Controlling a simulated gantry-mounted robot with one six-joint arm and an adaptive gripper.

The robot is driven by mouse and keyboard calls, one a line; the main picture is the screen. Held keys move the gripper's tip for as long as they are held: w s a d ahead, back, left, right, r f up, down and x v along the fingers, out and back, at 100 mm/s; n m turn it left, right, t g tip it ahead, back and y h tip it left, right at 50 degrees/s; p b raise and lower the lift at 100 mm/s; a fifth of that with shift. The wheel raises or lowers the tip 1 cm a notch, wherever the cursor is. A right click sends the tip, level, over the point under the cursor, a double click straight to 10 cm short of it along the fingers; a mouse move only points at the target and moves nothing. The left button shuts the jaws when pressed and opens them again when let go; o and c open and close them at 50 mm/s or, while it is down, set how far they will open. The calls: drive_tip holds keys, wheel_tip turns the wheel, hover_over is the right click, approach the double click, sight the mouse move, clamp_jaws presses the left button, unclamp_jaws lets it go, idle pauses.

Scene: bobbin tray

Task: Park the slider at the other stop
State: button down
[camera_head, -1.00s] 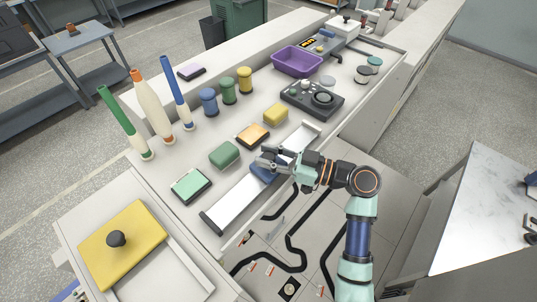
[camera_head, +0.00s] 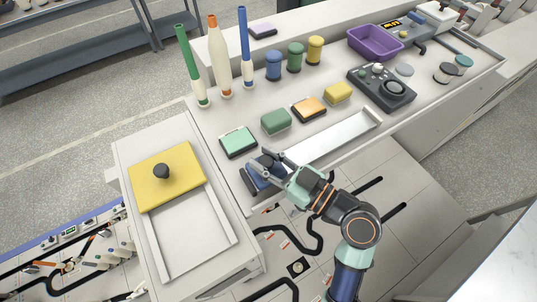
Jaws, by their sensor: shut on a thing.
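The slider (camera_head: 266,181) is a dark blue block on a long pale rail (camera_head: 328,140). It sits at the rail's near-left end, right by the dark end stop (camera_head: 246,183); whether they touch is hard to tell. The other end stop (camera_head: 373,117) is at the far right, with bare rail between. My gripper (camera_head: 262,164) is shut on the slider from above, and its fingers and wrist hide part of it.
A green-topped box (camera_head: 238,142), a green block (camera_head: 276,121), an orange-topped block (camera_head: 309,109) and a yellow block (camera_head: 338,93) line the rail's far side. A yellow lid (camera_head: 185,178) with a dark knob lies on the tray at left.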

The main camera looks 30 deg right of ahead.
drive_tip(key=c, duration=0.8)
unclamp_jaws()
drive_tip(key=shift+d, duration=0.1)
drive_tip(key=v, duration=1.2)
